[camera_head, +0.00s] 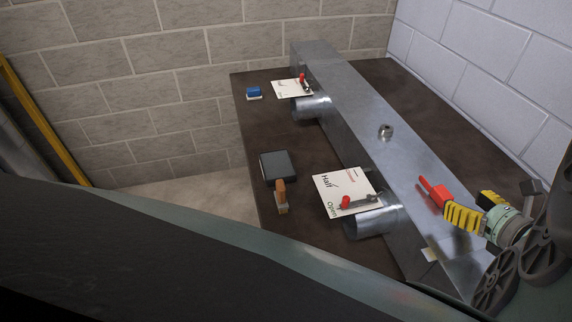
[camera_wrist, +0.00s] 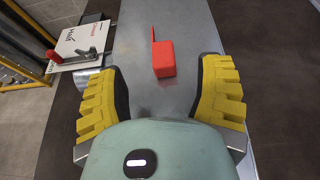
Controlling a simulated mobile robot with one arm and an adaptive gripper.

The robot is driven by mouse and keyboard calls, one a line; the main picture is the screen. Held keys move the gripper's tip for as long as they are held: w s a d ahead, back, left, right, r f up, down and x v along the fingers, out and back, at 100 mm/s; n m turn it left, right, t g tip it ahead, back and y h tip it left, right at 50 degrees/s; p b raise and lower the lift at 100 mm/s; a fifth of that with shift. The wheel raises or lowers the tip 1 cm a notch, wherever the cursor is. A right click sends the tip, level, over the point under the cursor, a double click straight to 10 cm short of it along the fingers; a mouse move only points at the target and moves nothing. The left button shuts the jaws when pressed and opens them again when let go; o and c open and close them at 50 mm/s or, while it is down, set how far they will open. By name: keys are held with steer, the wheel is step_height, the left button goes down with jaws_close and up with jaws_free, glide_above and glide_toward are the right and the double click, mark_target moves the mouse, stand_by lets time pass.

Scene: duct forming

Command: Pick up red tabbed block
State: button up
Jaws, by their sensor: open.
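The red tabbed block (camera_wrist: 164,60) sits on the top face of the metal duct (camera_wrist: 135,25), with its thin tab pointing away from my gripper in the wrist view. In the head view the red block (camera_head: 438,192) shows at the right, close to my gripper (camera_head: 470,208). My gripper also shows in the wrist view (camera_wrist: 162,95), with its yellow ridged fingers spread wide and empty. The block lies ahead of the gap between the fingertips, apart from both fingers.
A labelled card with a red-handled lever (camera_head: 347,192) stands at a side pipe (camera_head: 375,223). A second card (camera_head: 291,87) is farther back. A metal fitting (camera_head: 385,132) sits on the duct. A black box (camera_head: 277,166), wooden-handled brush (camera_head: 281,196) and blue block (camera_head: 254,92) stand on the dark table.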

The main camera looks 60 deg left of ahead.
mark_target(439, 186)
steer(key=shift+x, duration=1.2)
steer(key=shift+r+p+x, duration=0.15)
steer(key=shift+p+x, duration=0.65)
steer(key=shift+x, duration=0.25)
steer(key=shift+r+p+x, duration=0.1)
steer(key=shift+p+x, duration=0.7)
steer(key=shift+x, duration=0.25)
steer(key=shift+w+a+f, duration=0.2)
steer(key=shift+a+f, duration=0.1)
steer(key=shift+a, duration=0.2)
steer(key=shift+c, duration=0.3)
steer(key=shift+d, duration=0.1)
jaws_close()
